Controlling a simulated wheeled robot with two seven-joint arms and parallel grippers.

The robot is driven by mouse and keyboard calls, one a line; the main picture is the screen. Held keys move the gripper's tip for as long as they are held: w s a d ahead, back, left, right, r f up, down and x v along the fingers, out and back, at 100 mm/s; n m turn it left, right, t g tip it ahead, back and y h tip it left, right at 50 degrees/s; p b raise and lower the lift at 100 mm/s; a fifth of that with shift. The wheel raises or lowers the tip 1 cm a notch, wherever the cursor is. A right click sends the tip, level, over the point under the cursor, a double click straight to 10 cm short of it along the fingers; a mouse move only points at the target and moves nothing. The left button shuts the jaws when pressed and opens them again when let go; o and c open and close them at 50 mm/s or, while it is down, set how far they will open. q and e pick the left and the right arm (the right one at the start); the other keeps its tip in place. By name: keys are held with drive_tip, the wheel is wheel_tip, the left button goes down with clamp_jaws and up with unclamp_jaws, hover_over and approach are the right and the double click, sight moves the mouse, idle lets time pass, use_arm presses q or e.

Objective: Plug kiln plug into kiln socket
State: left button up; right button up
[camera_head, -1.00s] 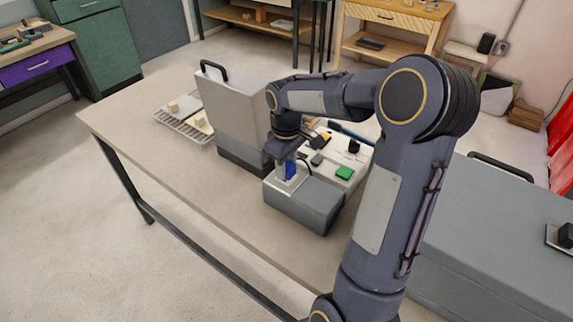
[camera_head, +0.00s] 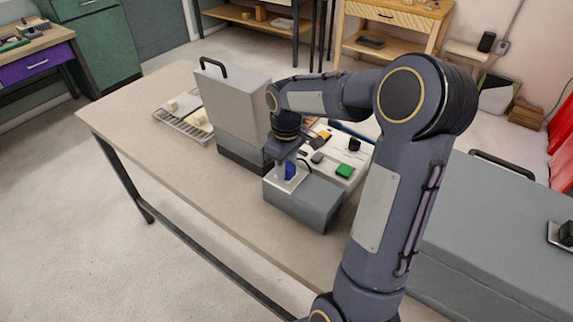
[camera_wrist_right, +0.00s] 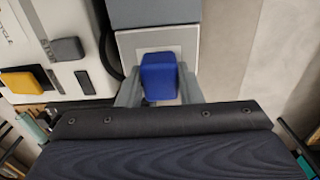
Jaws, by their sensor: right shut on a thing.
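The blue kiln plug (camera_head: 290,170) is between the fingers of my right gripper (camera_head: 287,173). It sits at the light socket plate (camera_head: 299,181) on top of a grey box (camera_head: 303,203). In the right wrist view the plug (camera_wrist_right: 160,77) stands over the pale square plate (camera_wrist_right: 190,48), with a gripper finger on each side of it (camera_wrist_right: 158,90). My right gripper is shut on the plug. The plug's lower end is hidden, so I cannot tell how deep it sits. A dark cord curves beside the box. My left gripper is not in view.
A grey kiln-like case (camera_head: 234,100) with a black handle stands left of the gripper. A white panel (camera_head: 357,162) with coloured blocks, including a green one (camera_head: 344,171), lies behind the box. A wire rack (camera_head: 184,125) is further left. The table's front left is clear.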

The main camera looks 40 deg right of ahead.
drive_tip(key=shift+f, duration=0.15)
drive_tip(key=o, duration=1)
drive_tip(key=shift+r, duration=0.2)
wheel_tip(320, 180, up, 8)
drive_tip(key=shift+f, duration=0.2)
